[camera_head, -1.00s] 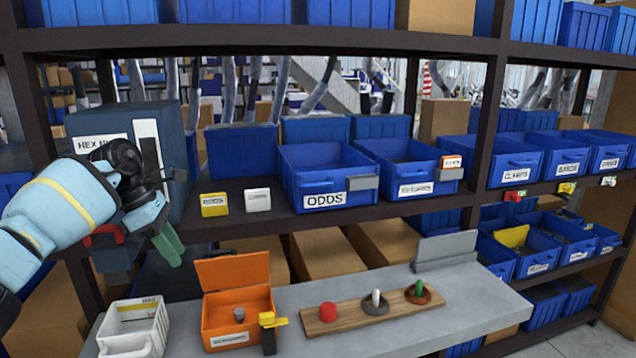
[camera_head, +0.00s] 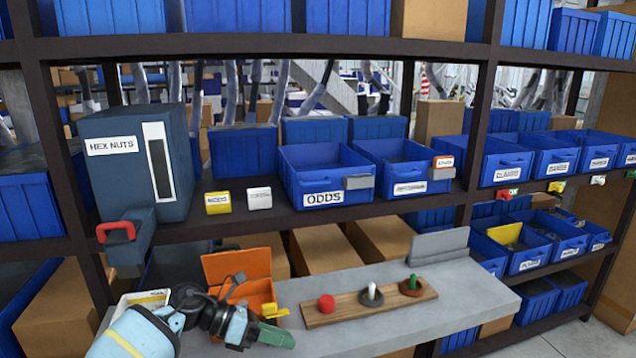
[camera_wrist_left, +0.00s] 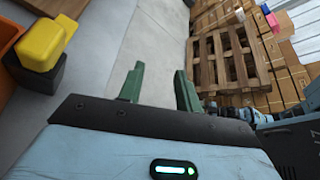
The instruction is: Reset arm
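My left arm comes in from the lower left in the head view. My left gripper (camera_head: 275,338) is low in front of the orange bin (camera_head: 238,265), over the front part of the grey bench (camera_head: 470,300). In the left wrist view its two green fingers (camera_wrist_left: 160,88) stand apart with nothing between them; floor shows beyond. The black and yellow piece (camera_wrist_left: 40,62) is at the upper left there, beside the fingers and apart from them. My right gripper does not show.
A white bin (camera_head: 140,300) is partly hidden behind my left arm. A wooden board (camera_head: 345,308) with pegs and rings lies on the bench. The hex nuts dispenser (camera_head: 125,175) and blue odds bin (camera_head: 310,165) stand on the shelf above. A pallet (camera_wrist_left: 232,60) stands beyond the fingers.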

